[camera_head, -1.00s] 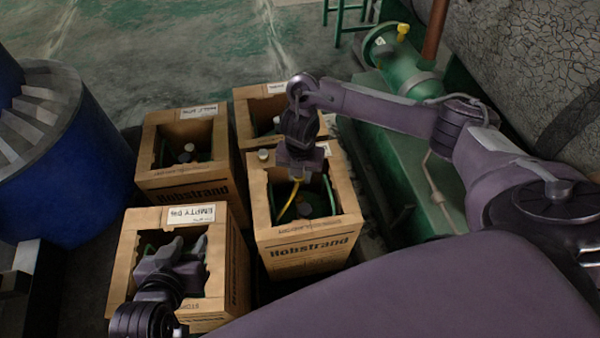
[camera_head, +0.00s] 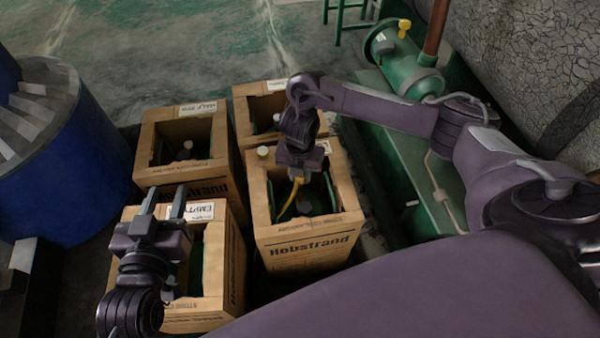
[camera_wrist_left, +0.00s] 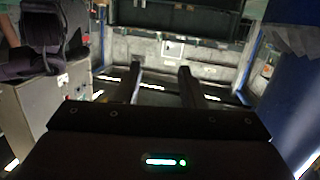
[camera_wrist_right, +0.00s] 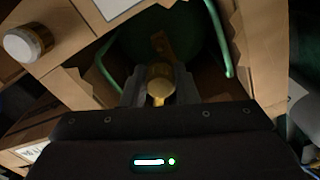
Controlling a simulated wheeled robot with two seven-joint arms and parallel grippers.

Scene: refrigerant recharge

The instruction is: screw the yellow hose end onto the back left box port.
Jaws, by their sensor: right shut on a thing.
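Four open cardboard boxes hold cylinders. The back left box (camera_head: 185,188) has a pale valve or port (camera_head: 187,146) inside; its detail is too small to tell. My right gripper (camera_head: 298,176) is over the front right box (camera_head: 308,248), shut on the yellow hose end; its brass fitting (camera_wrist_right: 160,82) shows between the fingers in the right wrist view. The yellow hose (camera_head: 288,204) curves down into that box. The hose tip is partly hidden by the gripper. My left gripper (camera_head: 164,198) is open and empty above the back of the front left box (camera_head: 212,285).
A white-capped jar (camera_head: 262,152) sits at the front right box's back left corner. The back right box (camera_head: 258,106) stands behind. A blue drum (camera_head: 75,175) is at left, green machinery (camera_head: 400,160) at right.

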